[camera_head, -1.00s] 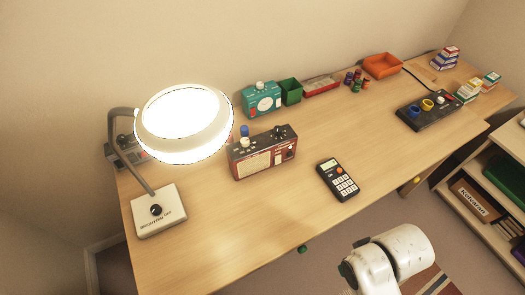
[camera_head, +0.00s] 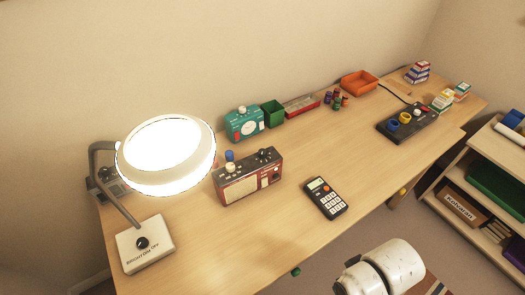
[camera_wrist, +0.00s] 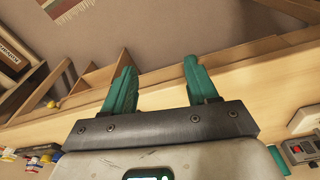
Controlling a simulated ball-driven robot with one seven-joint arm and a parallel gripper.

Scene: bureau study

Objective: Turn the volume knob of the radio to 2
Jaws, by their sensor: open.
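A dark red radio (camera_head: 250,182) with a pale front panel stands upright on the desk, right of the lit lamp. Black knobs (camera_head: 265,154) sit on its top right, and another dark knob (camera_head: 276,172) is on its front right. A blue knob and a white knob show at its top left. I cannot read any volume mark. My gripper (camera_wrist: 158,70) shows in the wrist view with two teal fingers apart and nothing between them. It is away from the radio, which I cannot make out in the wrist view. The head view shows only my white arm link at the bottom.
The lamp's bright ring (camera_head: 166,155) hangs left of the radio above its white base (camera_head: 145,243). A calculator (camera_head: 325,198) lies to the radio's right. A teal radio-like device (camera_head: 243,124) and a green bin (camera_head: 272,114) stand behind. The desk front is mostly clear.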

